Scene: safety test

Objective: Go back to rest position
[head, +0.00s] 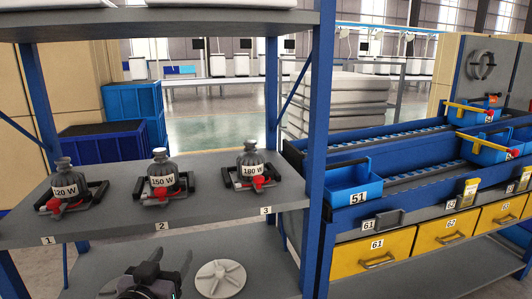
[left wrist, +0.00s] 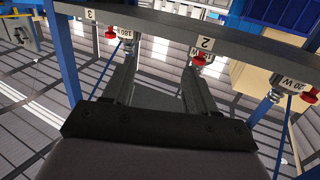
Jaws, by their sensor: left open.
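My left gripper (head: 168,262) is at the bottom of the head view, in front of the shelf rack and below the edge of its middle shelf (head: 115,228). It is open and nothing shows between its fingers. In the left wrist view, both fingers of the left gripper (left wrist: 160,65) are spread apart, pointing toward the shelf edge, which appears upside down with labels 3 and 2. My right gripper is not in view.
Three grey devices marked 120 W (head: 66,186), 150 W (head: 162,176) and 180 W (head: 251,165) stand on the middle shelf. A white finned disc (head: 221,278) lies on the lower shelf. Blue rack posts (head: 316,150) stand close by. A blue bin 51 (head: 346,183) is right.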

